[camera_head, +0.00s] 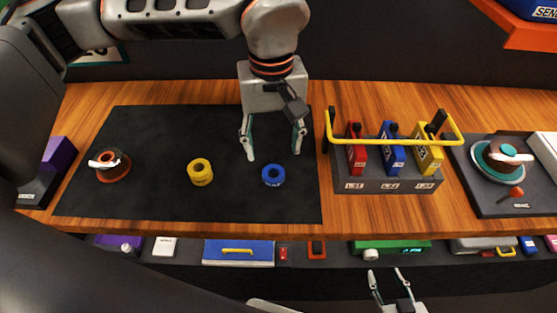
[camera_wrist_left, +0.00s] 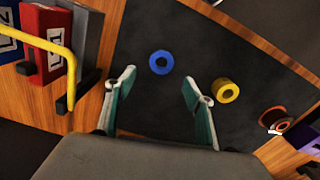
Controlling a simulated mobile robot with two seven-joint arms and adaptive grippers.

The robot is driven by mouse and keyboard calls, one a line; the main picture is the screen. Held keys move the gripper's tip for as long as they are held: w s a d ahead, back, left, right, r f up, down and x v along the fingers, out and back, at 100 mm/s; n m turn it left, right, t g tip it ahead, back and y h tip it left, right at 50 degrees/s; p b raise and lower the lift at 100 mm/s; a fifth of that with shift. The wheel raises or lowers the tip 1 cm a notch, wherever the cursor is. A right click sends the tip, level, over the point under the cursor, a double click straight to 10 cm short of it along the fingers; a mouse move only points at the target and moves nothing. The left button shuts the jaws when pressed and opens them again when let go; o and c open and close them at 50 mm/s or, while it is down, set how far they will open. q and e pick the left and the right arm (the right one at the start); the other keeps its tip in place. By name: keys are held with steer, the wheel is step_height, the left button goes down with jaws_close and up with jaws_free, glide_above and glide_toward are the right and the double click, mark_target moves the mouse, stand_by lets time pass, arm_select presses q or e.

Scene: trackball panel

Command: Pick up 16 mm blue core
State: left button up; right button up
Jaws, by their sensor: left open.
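The blue core (camera_head: 273,175) is a small blue ring lying on the black mat (camera_head: 140,190), near the mat's right side. It also shows in the left wrist view (camera_wrist_left: 161,62), ahead of the fingertips and roughly between their lines. My left gripper (camera_head: 274,155) is open and empty, its fingers pointing down above the mat just behind the blue core. In the left wrist view its two fingers (camera_wrist_left: 163,86) are spread wide. My right gripper (camera_head: 388,274) shows at the bottom of the head view, in front of the bench, with its fingers apart and nothing between them.
A yellow core (camera_head: 200,172) lies left of the blue one, and an orange-and-dark spool (camera_head: 111,166) sits further left. Right of the mat stands a rack (camera_head: 388,182) with red, blue and yellow blocks under a yellow bar (camera_head: 390,142). A shelf of items runs below the bench edge.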

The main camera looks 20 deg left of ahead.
mark_target(274, 178)
arm_select(q)
steer(key=shift+s+f, duration=0.2)
steer(key=shift+f, duration=0.45)
steer(key=shift+s+f, duration=0.2)
steer(key=shift+f, duration=0.4)
steer(key=shift+d+f+p, duration=0.1)
steer(key=shift+f+p, duration=0.25)
steer(key=shift+f, duration=2)
arm_select(e)
steer(key=shift+s+a+r, duration=0.1)
steer(key=shift+r, duration=0.4)
arm_select(q)
steer(key=c, duration=1)
arm_select(e)
steer(key=shift+s+f, duration=0.1)
steer(key=shift+f, duration=0.15)
